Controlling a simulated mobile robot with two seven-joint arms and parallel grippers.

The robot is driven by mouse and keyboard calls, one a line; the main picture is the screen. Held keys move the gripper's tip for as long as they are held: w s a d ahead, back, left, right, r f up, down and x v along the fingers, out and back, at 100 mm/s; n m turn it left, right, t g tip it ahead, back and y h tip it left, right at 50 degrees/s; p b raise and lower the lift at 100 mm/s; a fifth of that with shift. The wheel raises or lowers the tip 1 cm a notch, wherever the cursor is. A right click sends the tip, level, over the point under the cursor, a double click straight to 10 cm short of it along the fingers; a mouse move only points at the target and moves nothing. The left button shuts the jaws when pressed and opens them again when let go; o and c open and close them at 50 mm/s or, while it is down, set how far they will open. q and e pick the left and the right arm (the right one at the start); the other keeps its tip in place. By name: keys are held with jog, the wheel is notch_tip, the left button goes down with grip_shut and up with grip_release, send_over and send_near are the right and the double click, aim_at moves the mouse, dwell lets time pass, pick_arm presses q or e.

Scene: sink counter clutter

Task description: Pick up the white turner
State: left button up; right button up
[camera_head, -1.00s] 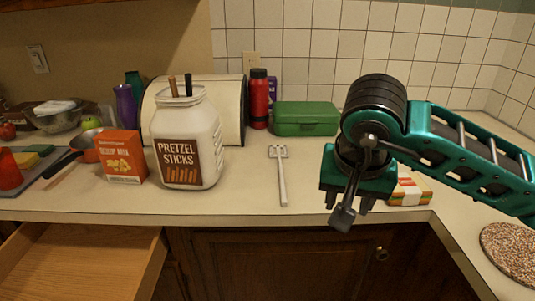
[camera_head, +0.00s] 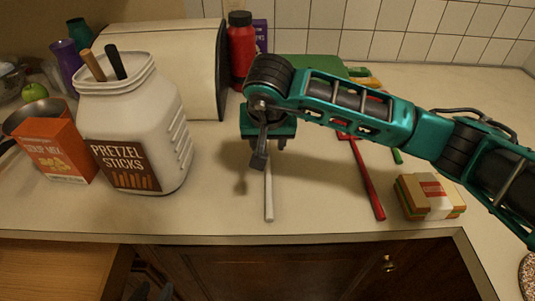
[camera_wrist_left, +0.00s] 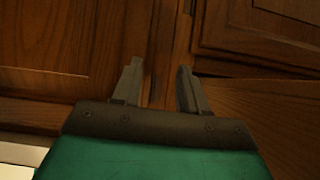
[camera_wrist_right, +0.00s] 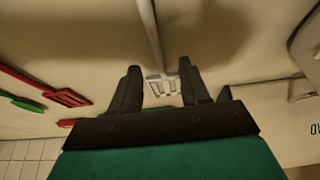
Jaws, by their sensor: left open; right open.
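The white turner lies on the counter; in the head view its handle (camera_head: 268,198) shows below my right gripper (camera_head: 268,148), which hides its slotted head. In the right wrist view the slotted head (camera_wrist_right: 165,86) appears between the open fingers of my right gripper (camera_wrist_right: 159,68), and the handle runs toward the top edge. The gripper is empty and above the turner; I cannot tell the exact gap. My left gripper (camera_wrist_left: 160,68) is open and empty, facing the wooden cabinet fronts in the left wrist view.
A pretzel jar (camera_head: 135,130) and an orange box (camera_head: 55,150) stand left of the turner. A red utensil (camera_head: 366,180) and a sandwich-like block (camera_head: 428,197) lie to the right. Behind are a red bottle (camera_head: 241,52) and green box (camera_head: 312,67). An open drawer (camera_head: 60,268) juts out front left.

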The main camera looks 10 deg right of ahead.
jog(key=shift+x, duration=0.75)
jog(key=shift+s+f, duration=0.1)
jog(key=shift+c, duration=0.2)
grip_shut()
